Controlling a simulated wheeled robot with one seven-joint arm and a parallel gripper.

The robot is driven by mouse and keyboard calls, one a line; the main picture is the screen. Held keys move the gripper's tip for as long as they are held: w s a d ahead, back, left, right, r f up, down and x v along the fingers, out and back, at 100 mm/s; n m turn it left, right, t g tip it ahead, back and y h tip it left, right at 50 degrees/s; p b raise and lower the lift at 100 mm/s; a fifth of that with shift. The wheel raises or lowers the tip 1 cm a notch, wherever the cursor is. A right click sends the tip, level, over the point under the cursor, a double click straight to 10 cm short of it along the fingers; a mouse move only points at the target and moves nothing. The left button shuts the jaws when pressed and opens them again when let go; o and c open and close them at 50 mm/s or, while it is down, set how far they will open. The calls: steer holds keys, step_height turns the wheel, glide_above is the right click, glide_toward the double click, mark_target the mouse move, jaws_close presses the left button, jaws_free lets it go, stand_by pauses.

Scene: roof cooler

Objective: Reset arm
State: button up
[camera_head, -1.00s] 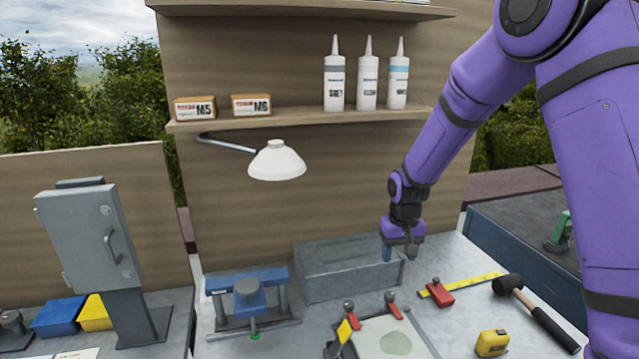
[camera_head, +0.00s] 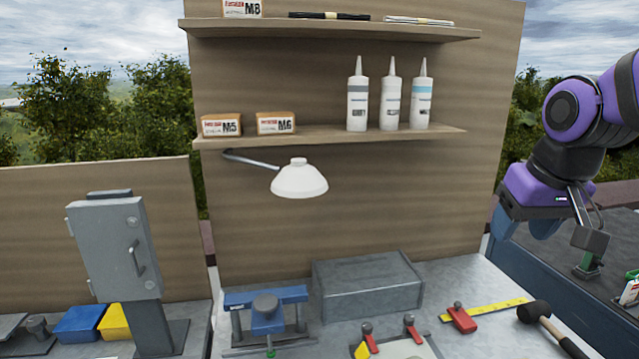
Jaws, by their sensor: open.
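My gripper (camera_head: 540,228) is at the right of the head view, raised above the dark blue-sided surface at the right. Its blue fingers point down, and I see nothing between them. My purple arm reaches in from the right edge.
The workbench (camera_head: 455,285) holds a blue vise (camera_head: 266,312), red-handled clamps (camera_head: 410,328), a yellow rule (camera_head: 497,308) and a hammer (camera_head: 535,312). A lamp (camera_head: 299,180) hangs below the lower shelf (camera_head: 330,137). A grey cabinet (camera_head: 112,247) stands left.

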steer(key=s+d+r+t, duration=0.1)
steer(key=s+r, duration=0.1)
steer(key=s, duration=0.9)
steer(key=shift+s+d, duration=0.15)
steer(key=shift+s, duration=0.1)
